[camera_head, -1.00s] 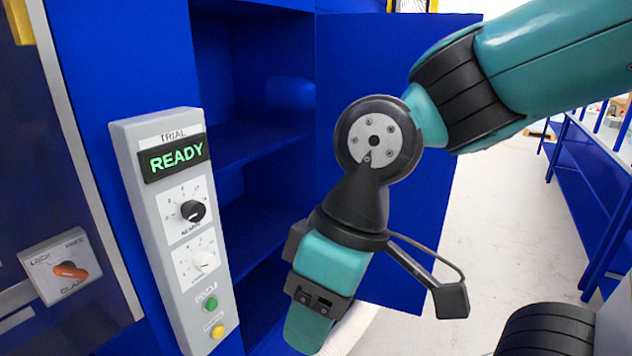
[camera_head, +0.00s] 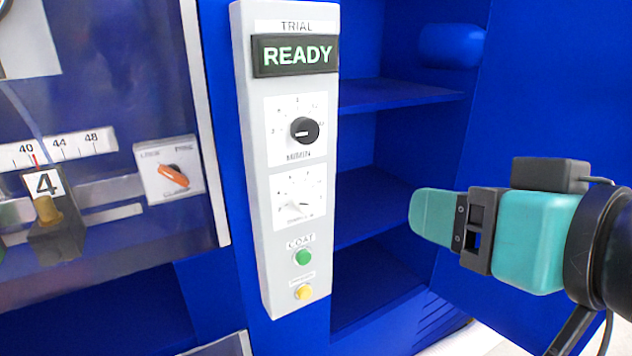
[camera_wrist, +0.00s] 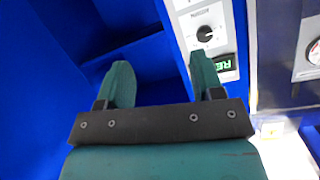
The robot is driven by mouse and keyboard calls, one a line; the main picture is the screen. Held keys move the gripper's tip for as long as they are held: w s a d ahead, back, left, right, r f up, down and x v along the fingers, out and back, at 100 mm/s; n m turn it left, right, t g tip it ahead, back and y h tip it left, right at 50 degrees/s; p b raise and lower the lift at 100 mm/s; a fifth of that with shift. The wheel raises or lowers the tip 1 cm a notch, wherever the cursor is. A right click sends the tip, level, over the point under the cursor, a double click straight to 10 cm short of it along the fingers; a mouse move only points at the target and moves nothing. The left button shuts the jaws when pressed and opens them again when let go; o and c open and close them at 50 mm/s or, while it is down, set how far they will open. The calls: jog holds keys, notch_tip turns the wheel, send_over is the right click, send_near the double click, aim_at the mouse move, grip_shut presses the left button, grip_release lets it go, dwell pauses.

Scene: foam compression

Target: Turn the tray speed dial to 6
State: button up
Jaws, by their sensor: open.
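The grey control panel (camera_head: 252,190) carries a black dial (camera_head: 304,130) labelled MM/MIN, its white pointer line toward the left. Below it is a white dial (camera_head: 297,208) with a blurred label. Which one sets tray speed I cannot tell for sure. My gripper (camera_head: 425,215) is right of the panel, pointing left, apart from both dials. In the wrist view, my gripper (camera_wrist: 162,66) is open with nothing between its fingers. The black dial (camera_wrist: 206,34) shows there above the right finger, upside down.
A READY display (camera_head: 296,55) is above the dials, with a green button (camera_head: 303,257) and a yellow button (camera_head: 304,292) below. An orange clamp knob (camera_head: 173,176) is on the left. Open blue shelves (camera_head: 400,93) lie behind my gripper.

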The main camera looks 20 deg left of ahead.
jog(key=s+a+r+n+t+y+b, duration=0.1)
jog(key=s+a+r+y, duration=0.2)
jog(key=y, duration=0.1)
jog(key=p, duration=0.9)
send_near(310, 130)
jog(key=p+x, duration=0.7)
jog(key=x, duration=0.1)
jog(key=shift+w+a+r, duration=0.15)
jog(key=shift+a+r, duration=0.05)
jog(key=shift+w+a+f, duration=0.2)
jog(key=shift+w+a, duration=0.15)
jog(key=shift+a, duration=0.05)
jog(key=c, duration=0.9)
